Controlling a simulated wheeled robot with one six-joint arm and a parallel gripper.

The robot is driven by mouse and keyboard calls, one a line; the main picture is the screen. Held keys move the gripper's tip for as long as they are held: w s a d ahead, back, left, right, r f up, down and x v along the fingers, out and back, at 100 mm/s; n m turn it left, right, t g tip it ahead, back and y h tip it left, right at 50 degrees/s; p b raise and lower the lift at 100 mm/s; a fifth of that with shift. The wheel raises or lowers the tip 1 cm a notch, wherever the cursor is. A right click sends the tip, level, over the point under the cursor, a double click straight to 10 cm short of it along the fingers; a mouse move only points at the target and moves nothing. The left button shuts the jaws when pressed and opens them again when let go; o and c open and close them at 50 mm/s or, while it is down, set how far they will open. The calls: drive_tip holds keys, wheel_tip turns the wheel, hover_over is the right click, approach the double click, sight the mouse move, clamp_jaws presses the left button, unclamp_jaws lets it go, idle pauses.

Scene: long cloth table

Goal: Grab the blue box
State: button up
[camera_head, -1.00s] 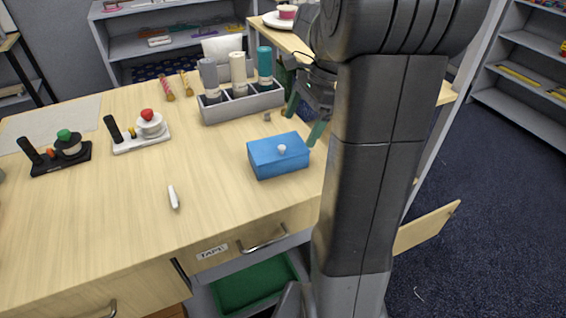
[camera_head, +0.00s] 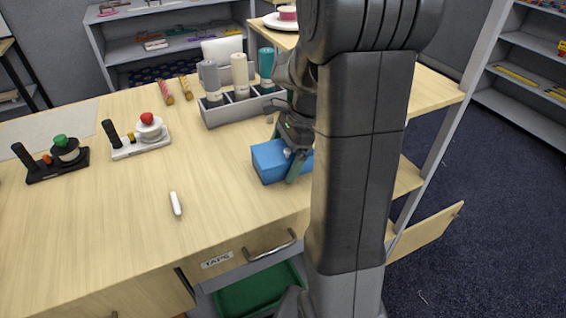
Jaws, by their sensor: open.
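The blue box (camera_head: 268,160) sits on the wooden table near its right front part. My gripper (camera_head: 285,152) is open, with its dark green fingers over and in front of the box. One finger crosses the box's front face. The other finger shows near the box's back edge. My arm and gripper hide the right part of the box and its lid knob. I cannot tell whether the fingers touch the box.
A grey holder (camera_head: 232,110) with several bottles stands behind the box. A white tray (camera_head: 142,148) and a black tray (camera_head: 58,168) stand at the left. A white pen-like object (camera_head: 176,203) lies in front. An open drawer (camera_head: 262,292) with a green bottom is below.

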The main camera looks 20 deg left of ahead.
drive_tip(key=c, duration=0.9)
